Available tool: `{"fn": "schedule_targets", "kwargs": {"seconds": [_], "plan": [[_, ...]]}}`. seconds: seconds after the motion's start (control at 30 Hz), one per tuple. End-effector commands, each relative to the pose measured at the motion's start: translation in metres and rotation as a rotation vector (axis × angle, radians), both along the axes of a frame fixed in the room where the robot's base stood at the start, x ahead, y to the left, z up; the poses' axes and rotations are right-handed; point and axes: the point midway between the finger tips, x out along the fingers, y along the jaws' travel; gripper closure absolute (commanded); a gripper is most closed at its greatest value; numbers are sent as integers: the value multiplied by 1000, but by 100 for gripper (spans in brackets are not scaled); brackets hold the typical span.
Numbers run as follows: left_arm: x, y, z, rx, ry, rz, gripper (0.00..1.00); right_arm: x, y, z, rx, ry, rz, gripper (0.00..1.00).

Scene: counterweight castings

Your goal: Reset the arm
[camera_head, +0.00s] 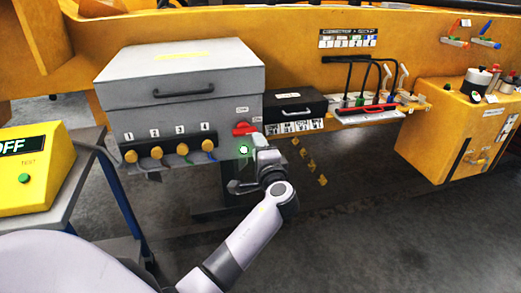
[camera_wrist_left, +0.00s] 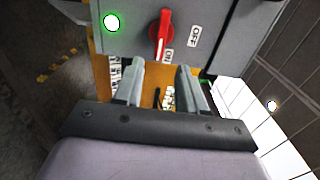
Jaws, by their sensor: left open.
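My left arm comes in from the lower left in the head view, and its gripper (camera_head: 255,162) is in front of the right side of a grey metal box (camera_head: 180,85). In the left wrist view the two fingers of the left gripper (camera_wrist_left: 158,80) stand apart with nothing held between them. A red rotary switch (camera_head: 244,129) is on the box front close to the gripper. It also shows in the left wrist view (camera_wrist_left: 161,35), just beyond the fingertips, apparently apart from them. A lit green lamp (camera_head: 243,149) is beside it. My right gripper is not seen.
Yellow knobs (camera_head: 157,152) line the box front. A black case (camera_head: 294,105) and a tray with cables (camera_head: 370,110) are to the right. A yellow cabinet (camera_head: 440,140) stands far right. A yellow test box (camera_head: 32,165) is on a cart at left. The floor at lower right is clear.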

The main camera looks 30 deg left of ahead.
Motion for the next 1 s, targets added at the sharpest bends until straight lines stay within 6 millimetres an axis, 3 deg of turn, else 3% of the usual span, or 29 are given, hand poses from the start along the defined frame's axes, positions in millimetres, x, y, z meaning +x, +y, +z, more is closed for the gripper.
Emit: {"fn": "schedule_targets", "kwargs": {"seconds": [0.73,0.87,1.0], "plan": [[0,2,-2,-4,3,-4,60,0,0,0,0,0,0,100],[-8,-3,-30,-68,22,-49,60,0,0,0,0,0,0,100],[-33,-20,-93,-252,61,-162,60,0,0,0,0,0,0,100]]}}
